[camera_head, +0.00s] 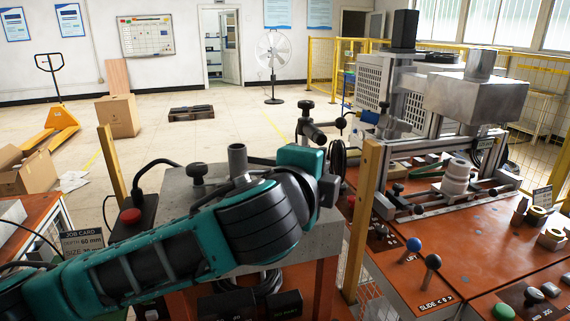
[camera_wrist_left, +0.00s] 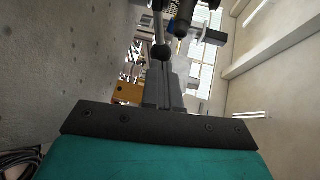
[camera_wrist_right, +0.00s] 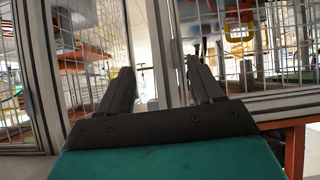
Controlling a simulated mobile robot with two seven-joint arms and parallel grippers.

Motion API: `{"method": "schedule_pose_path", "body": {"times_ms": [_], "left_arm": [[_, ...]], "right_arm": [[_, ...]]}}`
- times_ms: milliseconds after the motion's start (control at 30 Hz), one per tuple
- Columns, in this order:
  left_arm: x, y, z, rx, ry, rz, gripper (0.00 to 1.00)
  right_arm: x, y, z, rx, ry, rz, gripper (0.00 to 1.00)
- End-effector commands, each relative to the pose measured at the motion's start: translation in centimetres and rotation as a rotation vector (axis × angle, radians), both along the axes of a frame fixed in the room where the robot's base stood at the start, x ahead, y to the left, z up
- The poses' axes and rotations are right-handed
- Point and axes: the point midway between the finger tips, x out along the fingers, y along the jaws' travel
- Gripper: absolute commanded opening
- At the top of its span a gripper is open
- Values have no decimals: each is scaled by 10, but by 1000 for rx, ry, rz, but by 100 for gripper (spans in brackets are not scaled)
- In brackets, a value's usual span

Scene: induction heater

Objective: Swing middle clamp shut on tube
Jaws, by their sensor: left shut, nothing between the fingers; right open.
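A grey block-topped stand (camera_head: 190,212) is in the centre of the head view, largely behind my left arm. A short upright grey tube (camera_head: 237,158) and a black knob (camera_head: 197,170) rise from it. Behind my wrist is a clamp-like fitting (camera_head: 314,132) with a black knob and a ball-ended lever (camera_head: 341,123); I cannot tell which clamp it is. My left gripper (camera_wrist_left: 164,65) is shut and empty, near a black ball (camera_wrist_left: 160,52) and a dark cylinder (camera_wrist_left: 184,20). Its fingers are hidden in the head view. My right gripper (camera_wrist_right: 158,72) is open and empty.
A heavy machine (camera_head: 475,98) stands on the orange bench at right, with levers (camera_head: 431,262) and buttons in front. A wooden post (camera_head: 361,215) rises between stand and bench. A red button (camera_head: 130,215) is at left. Mesh fencing (camera_wrist_right: 90,45) surrounds my right gripper.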

Motion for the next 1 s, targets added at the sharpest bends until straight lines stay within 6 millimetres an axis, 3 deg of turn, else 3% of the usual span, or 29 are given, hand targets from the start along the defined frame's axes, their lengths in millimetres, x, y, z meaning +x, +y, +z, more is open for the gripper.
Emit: {"method": "schedule_pose_path", "body": {"times_ms": [367, 1000], "left_arm": [[18, -22, 1, 0, 5, 356, 0], [45, -31, 0, 1, 2, 349, 0]], "right_arm": [[-1, 2, 19, 3, 5, 0, 66], [-1, 1, 36, 0, 5, 4, 66]]}}
